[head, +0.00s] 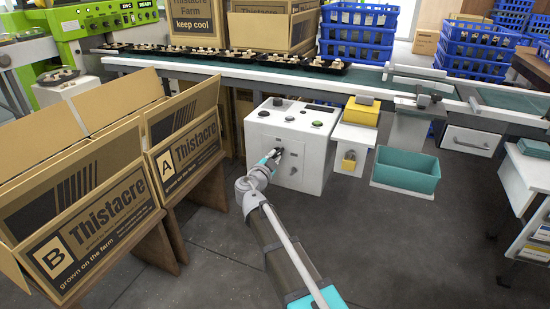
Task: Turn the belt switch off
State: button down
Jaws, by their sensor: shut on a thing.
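The white control box (312,172) stands on the floor below the conveyor, near the middle of the head view. My gripper (276,154) is at the box's front face, reaching up from below. It is shut on a small dark part there, which looks like the belt switch; my fingers mostly hide it, so its exact position cannot be read. The sloped top of the box carries a green button (317,123), a dark knob (277,102) and other small controls.
Open cartons marked B (92,228) and A (188,150) stand on the left. The conveyor belt (222,68) with trays of mushrooms runs behind the box. A teal bin (406,172) and a yellow padlock (348,160) are to the right. The floor right of my arm is clear.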

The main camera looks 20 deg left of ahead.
jog(key=m, duration=0.6)
dwell(0.3)
jog(key=c, duration=0.7)
grip_release()
jog(key=shift+s, duration=0.15)
jog(key=shift+s+a, duration=0.15)
jog(key=shift+s, duration=1.55)
jog(key=shift+s+a, duration=0.1)
jog(key=shift+s, duration=1.55)
